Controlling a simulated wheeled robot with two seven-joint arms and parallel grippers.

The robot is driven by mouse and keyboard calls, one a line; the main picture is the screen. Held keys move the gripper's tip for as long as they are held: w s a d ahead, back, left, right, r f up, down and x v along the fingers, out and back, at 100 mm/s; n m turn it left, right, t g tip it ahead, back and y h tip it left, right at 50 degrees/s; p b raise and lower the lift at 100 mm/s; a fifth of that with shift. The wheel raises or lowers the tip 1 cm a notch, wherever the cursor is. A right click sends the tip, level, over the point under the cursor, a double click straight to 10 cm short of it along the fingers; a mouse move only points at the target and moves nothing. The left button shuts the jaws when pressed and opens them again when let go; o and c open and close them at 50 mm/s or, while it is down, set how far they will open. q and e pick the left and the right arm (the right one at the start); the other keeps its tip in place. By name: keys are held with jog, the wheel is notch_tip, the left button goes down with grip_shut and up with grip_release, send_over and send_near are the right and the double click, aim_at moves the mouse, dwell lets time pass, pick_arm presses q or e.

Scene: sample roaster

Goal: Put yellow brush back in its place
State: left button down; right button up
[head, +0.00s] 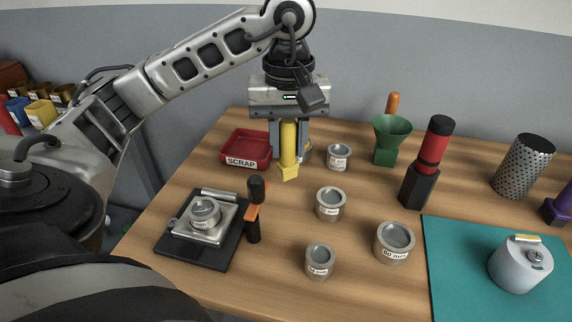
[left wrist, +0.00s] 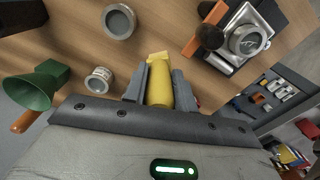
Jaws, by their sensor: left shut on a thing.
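The yellow brush (head: 289,150) is held upright, its wider end pointing down over the table. My left gripper (head: 289,150) is shut on it from above. In the left wrist view the yellow brush (left wrist: 159,85) sits between the two grey fingers of my left gripper (left wrist: 159,88). My right gripper is not in view. I cannot tell which spot is the brush's place.
A red SCRAP tray (head: 246,150) stands just left of the brush. A labelled tin (head: 339,157) and a green funnel (head: 390,140) stand to its right. Several tins, a black scale (head: 178,250) with an orange-black tool (head: 254,222), a red-black tool (head: 427,165) and a teal mat (head: 455,285) surround it.

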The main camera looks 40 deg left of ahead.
pick_arm(q)
jog(key=shift+w+a+f, duration=0.15)
jog(key=shift+a+f, duration=0.05)
jog(key=shift+f, duration=0.2)
jog(key=shift+w+a+f, duration=0.15)
jog(key=shift+a+f, duration=0.05)
jog(key=shift+f, duration=0.2)
jog(key=shift+w+a+f, duration=0.1)
jog(key=shift+w+a, duration=0.05)
jog(key=shift+a, duration=0.05)
jog(key=shift+w+a+f, duration=0.2)
jog(key=shift+f, duration=0.85)
jog(key=shift+w+a+f, duration=0.15)
jog(key=shift+f, duration=0.85)
jog(key=shift+b, duration=0.3)
jog(key=shift+f, duration=0.15)
jog(key=c, duration=1.1)
grip_release()
